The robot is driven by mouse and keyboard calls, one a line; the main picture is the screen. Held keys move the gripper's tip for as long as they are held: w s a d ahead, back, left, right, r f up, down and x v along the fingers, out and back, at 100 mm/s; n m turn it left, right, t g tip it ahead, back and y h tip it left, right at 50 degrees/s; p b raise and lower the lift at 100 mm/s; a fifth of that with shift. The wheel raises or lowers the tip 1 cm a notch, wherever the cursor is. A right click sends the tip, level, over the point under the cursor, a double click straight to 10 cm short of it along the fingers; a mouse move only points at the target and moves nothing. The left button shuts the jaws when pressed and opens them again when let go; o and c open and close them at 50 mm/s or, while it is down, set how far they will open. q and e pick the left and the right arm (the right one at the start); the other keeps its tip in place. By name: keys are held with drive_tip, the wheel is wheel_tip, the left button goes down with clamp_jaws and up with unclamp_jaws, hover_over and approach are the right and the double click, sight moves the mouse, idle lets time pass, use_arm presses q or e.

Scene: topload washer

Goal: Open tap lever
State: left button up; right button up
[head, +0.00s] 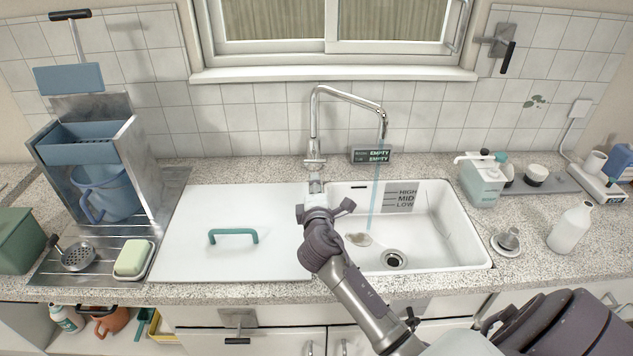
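The chrome tap (314,120) stands behind the sink, its spout arching right over the white basin (450,240). A pale blue stream (374,200) runs down from the spout into the basin. My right gripper (315,182) is at the foot of the tap, by its base. I cannot tell whether the fingers are open or shut, or touching the tap. My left gripper is not in view.
A white board with a green handle (233,236) lies left of the basin. A small display reading EMPTY (371,154) is behind the basin.

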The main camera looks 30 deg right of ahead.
drive_tip(key=m+b, duration=0.2)
drive_tip(key=m, duration=0.1)
drive_tip(key=m+t+b, duration=0.1)
drive_tip(key=m+b, duration=0.2)
drive_tip(key=w+m+b, duration=0.1)
drive_tip(key=m+b, duration=0.1)
drive_tip(key=m, duration=0.2)
drive_tip(key=shift+w+a+r+b, duration=0.1)
drive_tip(key=shift+a+r+b, duration=0.2)
clamp_jaws()
wheel_tip(320, 180, up, 5)
drive_tip(key=m+t+h+b, duration=0.1)
drive_tip(key=m+h+b, duration=0.1)
drive_tip(key=m, duration=0.7)
hover_over(315, 160)
drive_tip(key=shift+y, duration=0.3)
drive_tip(key=shift+s+a+f, duration=0.15)
drive_tip(key=shift+s+f, duration=0.1)
drive_tip(key=shift+f, duration=0.5)
drive_tip(key=shift+s+a+f, duration=0.15)
drive_tip(key=shift+s+f, duration=0.05)
drive_tip(key=shift+f, duration=0.6)
drive_tip(key=shift+s+a+f, duration=0.15)
drive_tip(key=shift+s+f, duration=0.1)
drive_tip(key=shift+f, duration=0.5)
